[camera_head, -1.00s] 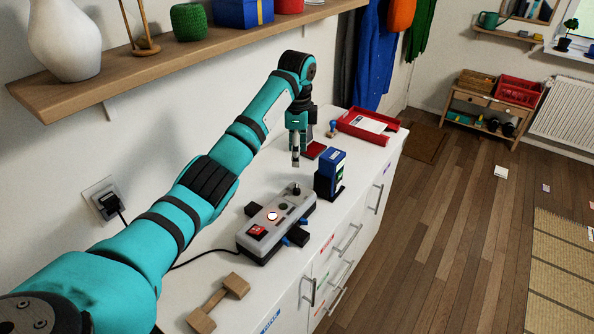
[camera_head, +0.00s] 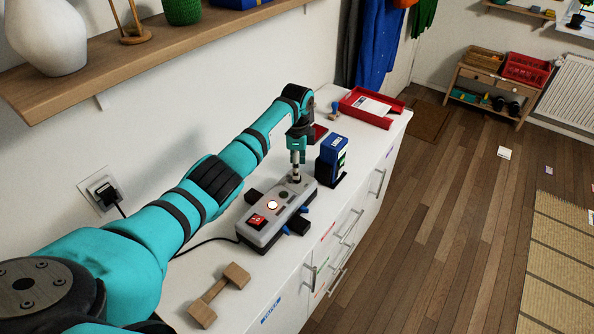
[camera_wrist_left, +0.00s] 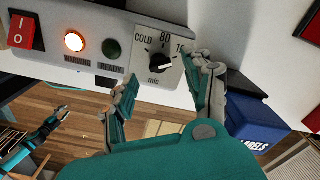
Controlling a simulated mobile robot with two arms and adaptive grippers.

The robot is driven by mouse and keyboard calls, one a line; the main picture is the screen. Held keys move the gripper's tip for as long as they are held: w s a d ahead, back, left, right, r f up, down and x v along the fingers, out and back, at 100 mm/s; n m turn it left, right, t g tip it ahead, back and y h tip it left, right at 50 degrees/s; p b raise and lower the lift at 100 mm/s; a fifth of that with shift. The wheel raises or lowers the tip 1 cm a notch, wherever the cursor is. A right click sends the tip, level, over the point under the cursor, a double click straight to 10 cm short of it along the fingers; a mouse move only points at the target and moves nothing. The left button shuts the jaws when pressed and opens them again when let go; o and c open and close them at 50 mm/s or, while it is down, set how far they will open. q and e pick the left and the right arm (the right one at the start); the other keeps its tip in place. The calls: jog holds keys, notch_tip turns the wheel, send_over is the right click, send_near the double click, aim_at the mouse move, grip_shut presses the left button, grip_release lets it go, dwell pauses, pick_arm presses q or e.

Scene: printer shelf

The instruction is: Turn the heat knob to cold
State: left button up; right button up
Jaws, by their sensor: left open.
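The grey laminator (camera_head: 270,232) lies on the white counter. Its dark heat knob (camera_wrist_left: 158,63) shows in the left wrist view on a pale dial with COLD at upper left, 80 at the top and a partly hidden number at right. The knob's white mark points right, away from COLD. My left gripper (camera_head: 296,179) points down over the knob end of the laminator and hides the knob in the head view. In the wrist view, its fingers (camera_wrist_left: 164,92) are apart, on either side of the knob; contact is unclear. My right gripper (camera_wrist_left: 55,121) shows small at lower left.
A blue label box (camera_head: 333,152) stands close behind the laminator. Its red power switch (camera_wrist_left: 24,32) and glowing warming light (camera_wrist_left: 74,41) are beside the dial. A wooden dumbbell-shaped piece (camera_head: 218,295) lies nearer; a red tray (camera_head: 367,107) is farther back.

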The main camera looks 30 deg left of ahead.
pick_arm(q)
jog(key=shift+f, duration=1.75)
grip_shut()
